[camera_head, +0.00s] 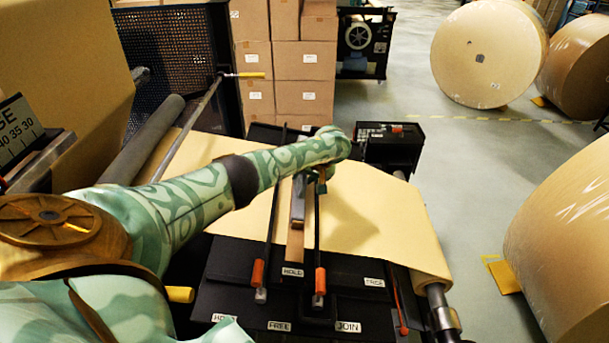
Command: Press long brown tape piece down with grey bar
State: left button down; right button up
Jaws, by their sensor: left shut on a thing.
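My left arm reaches in from the left, and my left gripper (312,180) points down over the middle of the work table. It is shut on the grey bar (298,207), partly hidden under the wrist. The bar lies along the long brown tape piece (295,246), which runs towards me across the tan kraft paper (375,215). The bar looks to be on or just above the tape; I cannot tell if they touch. The tape's far part is hidden by the bar and my arm. My right gripper is not in view.
Black rods with orange grips (320,281) flank the tape on both sides. Labels such as HOLD and JOIN mark the black table front (250,300). A black box (390,143) stands behind. Large paper rolls (570,235) stand on the floor at right; stacked cartons (303,65) stand at the back.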

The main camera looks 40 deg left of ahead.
pick_arm(q)
jog(key=shift+s+f, duration=0.25)
jog(key=shift+f, duration=0.3)
dwell(0.9)
jog(key=shift+d+r, duration=0.1)
notch_tip(320, 180, up, 9)
jog(key=w+d+p, duration=0.1)
jog(key=p, duration=0.7)
jog(key=shift+w, duration=0.35)
jog(key=shift+d, duration=0.1)
